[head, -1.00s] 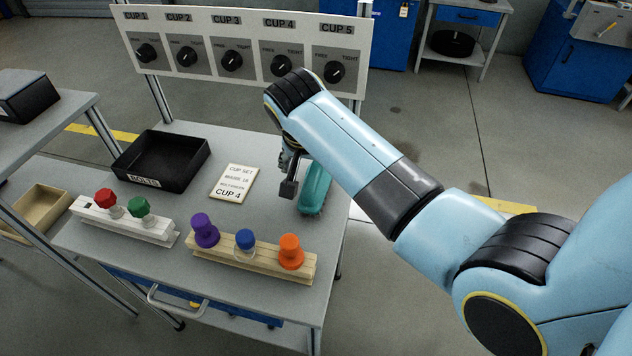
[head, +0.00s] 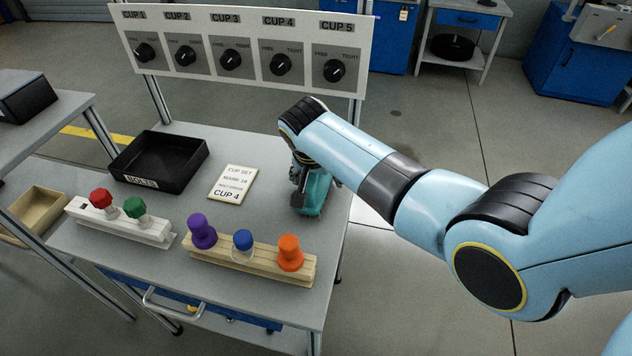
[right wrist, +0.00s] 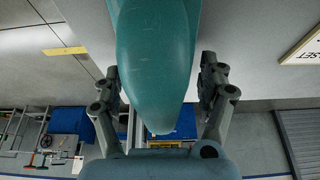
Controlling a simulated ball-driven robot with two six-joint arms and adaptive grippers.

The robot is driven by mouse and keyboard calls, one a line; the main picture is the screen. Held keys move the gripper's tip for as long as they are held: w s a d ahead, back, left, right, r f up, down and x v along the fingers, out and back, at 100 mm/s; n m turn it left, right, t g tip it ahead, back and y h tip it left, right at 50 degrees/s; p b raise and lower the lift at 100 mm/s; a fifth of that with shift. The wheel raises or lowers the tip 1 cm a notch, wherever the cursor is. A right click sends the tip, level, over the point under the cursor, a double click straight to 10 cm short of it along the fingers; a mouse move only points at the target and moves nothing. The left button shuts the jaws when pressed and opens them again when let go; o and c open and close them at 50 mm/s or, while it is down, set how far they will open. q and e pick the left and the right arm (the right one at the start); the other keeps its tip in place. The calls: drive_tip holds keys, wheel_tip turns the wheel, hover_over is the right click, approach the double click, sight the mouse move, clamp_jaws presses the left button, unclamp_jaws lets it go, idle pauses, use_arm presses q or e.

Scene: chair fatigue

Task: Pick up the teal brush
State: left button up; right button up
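The teal brush (head: 314,196) lies on the right part of the grey workbench, partly hidden by my right gripper (head: 303,182). In the right wrist view, the rounded teal body of the brush (right wrist: 157,60) fills the top middle. The fingers of my right gripper (right wrist: 161,72) stand on either side of it. They are apart, with a gap visible beside the right-hand finger, so the gripper looks open around the brush. Contact on the other side is hard to tell. My left gripper is in neither view.
Left of the brush are a card (head: 233,183) reading CUP 4 and a black BOLTS tray (head: 125,176). In front, a wooden rack (head: 218,258) holds purple, blue and orange pegs; a white rack (head: 158,236) holds red and green ones. A dial panel (head: 300,25) stands behind.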

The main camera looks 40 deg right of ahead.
drive_tip(key=c, duration=1)
drive_tip(key=shift+r, duration=0.1)
drive_tip(key=r, duration=0.2)
drive_tip(key=r+p, duration=0.1)
drive_tip(key=r, duration=0.1)
drive_tip(key=shift+s+d+r, duration=0.15)
drive_tip(key=shift+s+r, duration=0.05)
drive_tip(key=s+d+r, duration=0.2)
drive_tip(key=s, duration=0.1)
drive_tip(key=s+d+r+p, duration=0.1)
drive_tip(key=s+d+r, duration=0.1)
drive_tip(key=s, duration=0.1)
drive_tip(key=s+d+r, duration=0.2)
drive_tip(key=s, duration=0.1)
drive_tip(key=shift+s+r+p, duration=0.2)
drive_tip(key=shift+p, duration=0.2)
